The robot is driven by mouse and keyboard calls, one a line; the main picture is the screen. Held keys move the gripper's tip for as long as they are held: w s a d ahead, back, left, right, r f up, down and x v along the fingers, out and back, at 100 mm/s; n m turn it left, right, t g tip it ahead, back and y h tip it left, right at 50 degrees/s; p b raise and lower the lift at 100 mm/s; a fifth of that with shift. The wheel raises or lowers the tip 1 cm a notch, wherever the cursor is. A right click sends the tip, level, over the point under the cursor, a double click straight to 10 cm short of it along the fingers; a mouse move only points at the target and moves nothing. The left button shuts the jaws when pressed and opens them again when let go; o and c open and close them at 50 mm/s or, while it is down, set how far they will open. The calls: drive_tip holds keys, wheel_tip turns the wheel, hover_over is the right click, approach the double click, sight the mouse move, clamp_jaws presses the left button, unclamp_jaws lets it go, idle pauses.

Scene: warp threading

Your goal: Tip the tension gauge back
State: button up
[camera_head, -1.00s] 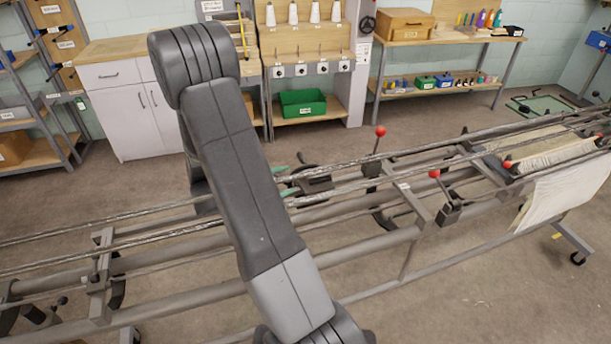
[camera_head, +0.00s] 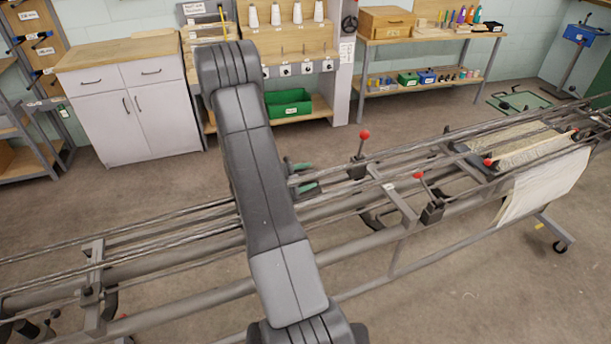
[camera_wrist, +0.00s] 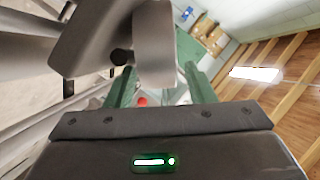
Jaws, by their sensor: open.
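I cannot pick out the tension gauge for certain. The head view shows a dark clamp block with an upright lever and red knob (camera_head: 364,135) on the frame's rails. A second red-knobbed lever (camera_head: 418,176) leans left from its dark block, nearer. My gripper's green fingers (camera_head: 302,178) show in part at rail height, left of the first block; my arm hides the rest. In the wrist view my gripper (camera_wrist: 165,90) has its green fingers apart. A grey rounded piece (camera_wrist: 155,45) crosses in front of the gap, and a red knob (camera_wrist: 142,102) shows between them.
The long metal frame (camera_head: 170,300) with its warp strands runs across the head view. Cream cloth (camera_head: 545,185) hangs at its right end. A white cabinet (camera_head: 140,115), a spool stand with a green bin (camera_head: 288,103) and a shelf bench (camera_head: 430,90) stand behind. Floor between is clear.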

drive_tip(key=c, duration=1)
drive_tip(key=shift+f+b, duration=0.2)
drive_tip(key=shift+b, duration=0.45)
drive_tip(key=shift+o, duration=0.2)
drive_tip(key=shift+s+f+m+t+b, duration=0.15)
drive_tip(key=shift+m+t+b, duration=0.2)
drive_tip(key=shift+b, duration=0.8)
drive_tip(key=m+b, duration=0.1)
drive_tip(key=b, duration=0.2)
drive_tip(key=shift+s+d, duration=0.15)
drive_tip(key=shift+s+t+b, duration=0.1)
drive_tip(key=shift+t+b, duration=0.15)
drive_tip(key=shift+b, duration=0.15)
drive_tip(key=shift+r, duration=0.2)
